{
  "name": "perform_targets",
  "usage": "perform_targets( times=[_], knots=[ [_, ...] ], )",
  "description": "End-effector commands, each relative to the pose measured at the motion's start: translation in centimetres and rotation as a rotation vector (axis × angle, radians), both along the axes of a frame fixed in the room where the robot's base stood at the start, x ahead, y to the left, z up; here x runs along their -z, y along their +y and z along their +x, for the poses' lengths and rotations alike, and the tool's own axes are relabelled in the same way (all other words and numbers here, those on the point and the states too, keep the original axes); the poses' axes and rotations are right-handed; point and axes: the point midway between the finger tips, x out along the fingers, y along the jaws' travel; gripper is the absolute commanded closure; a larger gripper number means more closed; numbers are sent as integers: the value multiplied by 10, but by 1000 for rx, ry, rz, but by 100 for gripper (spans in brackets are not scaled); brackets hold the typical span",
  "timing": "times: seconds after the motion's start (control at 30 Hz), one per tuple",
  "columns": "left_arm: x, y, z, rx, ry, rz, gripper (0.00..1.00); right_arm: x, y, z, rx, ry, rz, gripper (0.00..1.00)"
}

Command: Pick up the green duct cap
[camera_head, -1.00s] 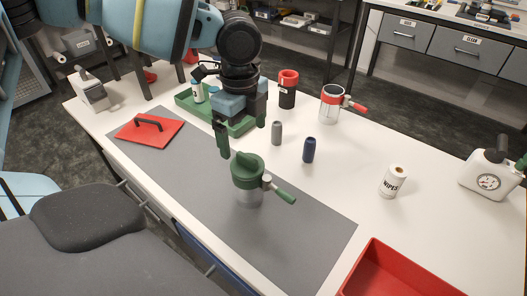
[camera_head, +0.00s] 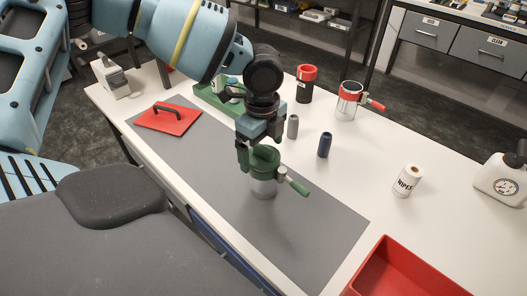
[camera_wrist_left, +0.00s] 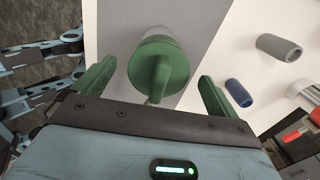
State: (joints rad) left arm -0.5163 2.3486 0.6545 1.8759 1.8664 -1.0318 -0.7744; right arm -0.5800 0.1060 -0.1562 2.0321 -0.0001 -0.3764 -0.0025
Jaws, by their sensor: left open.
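The green duct cap (camera_head: 262,160) sits on top of a pale cylindrical duct (camera_head: 264,188) on the grey mat; a green-handled lever sticks out to its right. In the left wrist view the cap (camera_wrist_left: 160,66) shows its raised grip bar, which points toward my gripper. My left gripper (camera_head: 262,160) is right at the cap, its fingers coming down around it in the head view. In the wrist view my left gripper (camera_wrist_left: 155,88) is open, with one green finger on each side of the cap and visible gaps. My right gripper is out of view.
A red handled plate (camera_head: 168,120) lies on the grey mat (camera_head: 310,222). Grey (camera_head: 293,126) and blue (camera_head: 325,145) cylinders stand behind. A red-banded canister (camera_head: 348,100), a wipes roll (camera_head: 407,181) and a red bin (camera_head: 408,270) are to the right.

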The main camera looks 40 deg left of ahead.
Motion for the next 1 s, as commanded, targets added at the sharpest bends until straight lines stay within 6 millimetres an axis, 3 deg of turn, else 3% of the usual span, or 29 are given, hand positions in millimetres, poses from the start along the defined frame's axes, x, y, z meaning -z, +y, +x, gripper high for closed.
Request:
perform_targets(
  times=[0.33, 0.7, 1.0],
  knots=[
    [8, 0, 0, 0, -1, 1, 3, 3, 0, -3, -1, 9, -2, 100],
    [8, 0, 0, 0, -1, 0, 50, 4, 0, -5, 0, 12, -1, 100],
    [6, 0, 0, 0, -2, 0, 50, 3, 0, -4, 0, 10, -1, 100]
  ],
)
